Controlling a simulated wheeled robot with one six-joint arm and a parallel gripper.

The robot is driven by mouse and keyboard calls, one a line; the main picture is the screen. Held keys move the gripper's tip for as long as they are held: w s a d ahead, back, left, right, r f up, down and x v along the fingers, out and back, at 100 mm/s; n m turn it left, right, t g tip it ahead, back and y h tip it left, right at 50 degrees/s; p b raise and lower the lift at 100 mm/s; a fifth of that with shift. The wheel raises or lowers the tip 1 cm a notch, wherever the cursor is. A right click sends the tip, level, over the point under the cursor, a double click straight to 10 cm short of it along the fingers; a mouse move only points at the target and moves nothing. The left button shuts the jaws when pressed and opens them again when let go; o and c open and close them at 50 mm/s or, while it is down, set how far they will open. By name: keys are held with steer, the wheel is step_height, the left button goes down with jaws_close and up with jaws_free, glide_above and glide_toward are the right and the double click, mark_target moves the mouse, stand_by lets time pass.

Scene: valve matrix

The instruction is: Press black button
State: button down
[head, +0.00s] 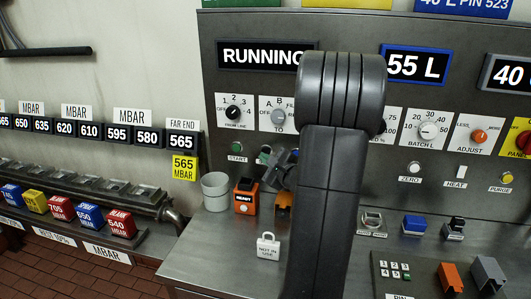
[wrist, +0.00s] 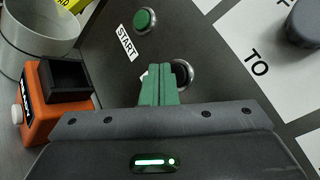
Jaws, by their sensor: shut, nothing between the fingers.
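The black button (wrist: 184,74), with a metal ring, is on the grey panel in the wrist view, right of the green START button (wrist: 145,20). My gripper's green fingers (wrist: 160,78) are shut together and empty. They cover the left part of the black button; whether they touch it cannot be told. In the head view my gripper (head: 266,155) is close to the panel, right of the green START button (head: 237,147). The black button cannot be made out there, behind my gripper and arm.
An orange device (head: 246,195) and a grey cup (head: 215,191) stand on the ledge below my gripper. A white padlock-shaped tag (head: 268,246) is in front. Rotary knobs (head: 233,112) sit above. My arm blocks the panel's middle.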

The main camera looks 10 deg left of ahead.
steer(key=shift+w+b, duration=0.3)
steer(key=shift+w, duration=0.15)
steer(key=shift+w, duration=0.4)
stand_by(0.7)
steer(key=shift+s+b, duration=0.1)
steer(key=shift+b, duration=0.2)
steer(key=shift+s+b, duration=0.4)
steer(key=shift+s, duration=0.35)
steer(key=s+b, duration=0.2)
steer(key=s, duration=0.3)
